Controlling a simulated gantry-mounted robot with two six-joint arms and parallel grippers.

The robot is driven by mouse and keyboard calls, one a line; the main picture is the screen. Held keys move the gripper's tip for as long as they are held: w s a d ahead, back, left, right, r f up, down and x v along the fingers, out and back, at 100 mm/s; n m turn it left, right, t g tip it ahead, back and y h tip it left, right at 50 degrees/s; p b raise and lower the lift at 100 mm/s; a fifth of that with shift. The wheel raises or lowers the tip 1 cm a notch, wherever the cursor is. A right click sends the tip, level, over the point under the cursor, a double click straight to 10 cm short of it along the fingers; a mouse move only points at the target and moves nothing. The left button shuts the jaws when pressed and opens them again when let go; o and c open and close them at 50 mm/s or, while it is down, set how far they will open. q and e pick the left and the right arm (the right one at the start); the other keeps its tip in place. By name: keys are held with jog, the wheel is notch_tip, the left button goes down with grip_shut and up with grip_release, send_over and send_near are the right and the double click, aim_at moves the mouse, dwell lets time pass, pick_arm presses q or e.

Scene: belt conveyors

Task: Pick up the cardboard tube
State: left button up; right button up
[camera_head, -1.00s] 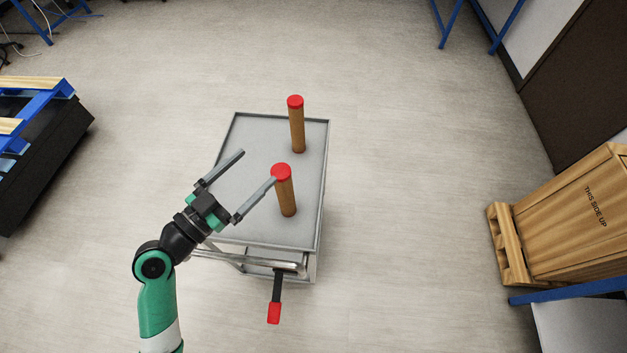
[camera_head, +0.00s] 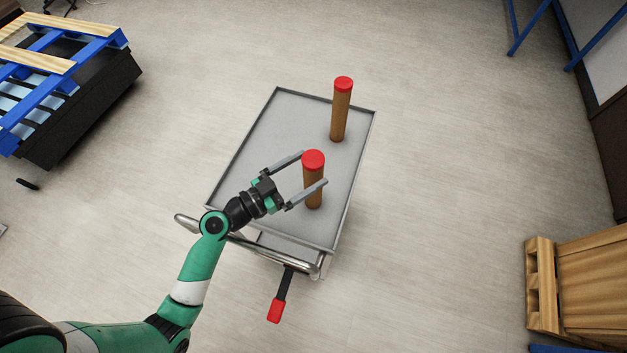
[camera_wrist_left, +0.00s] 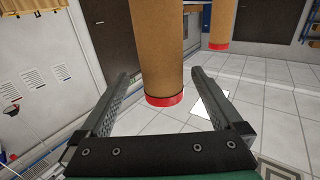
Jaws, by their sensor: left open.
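Two brown cardboard tubes with red caps stand upright on a grey cart top. The near tube (camera_head: 313,190) is toward the cart's handle end, and the far tube (camera_head: 340,115) is toward the opposite end. My left gripper (camera_head: 311,169) is open, its fingers reaching to either side of the near tube, with one finger crossing in front of it. In the left wrist view, the near tube (camera_wrist_left: 158,50) shows between the open fingers, with a gap on each side. The far tube (camera_wrist_left: 221,22) shows beyond, at the upper right. My right gripper is not in view.
The cart (camera_head: 255,150) has a raised rim, a metal push handle (camera_head: 270,254) and a red-ended lever (camera_head: 275,310). A blue pallet (camera_head: 65,65) on a black base stands at the upper left. A wooden crate (camera_head: 590,285) stands at the right. Open floor surrounds the cart.

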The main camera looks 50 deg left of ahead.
aim_at(323, 159)
pick_arm(q)
jog(key=w, duration=0.3)
jog(key=w+p, duration=0.1)
jog(key=w, duration=0.1)
jog(key=shift+w+d+r, duration=0.15)
jog(key=shift+d+r, duration=0.05)
jog(key=shift+r, duration=0.05)
jog(key=shift+c, duration=0.2)
grip_shut()
